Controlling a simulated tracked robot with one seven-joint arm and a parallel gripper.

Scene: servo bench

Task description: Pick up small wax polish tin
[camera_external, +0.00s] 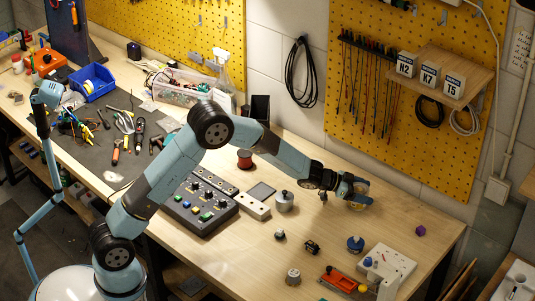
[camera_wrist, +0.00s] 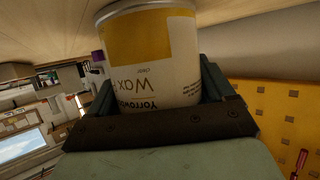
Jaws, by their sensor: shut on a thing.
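In the external view my gripper (camera_external: 358,192) is over the right part of the bench near the back wall. The tin is small there and mostly hidden by the fingers. I cannot tell there how far it is above the bench top.
The wooden bench (camera_external: 330,225) has free room below my gripper. A grey lidded pot (camera_external: 284,201), a blue knob-like part (camera_external: 355,244), a purple cube (camera_external: 420,230) and a white block (camera_external: 390,262) stand nearby. The yellow pegboard (camera_external: 400,150) with hanging tools rises behind.

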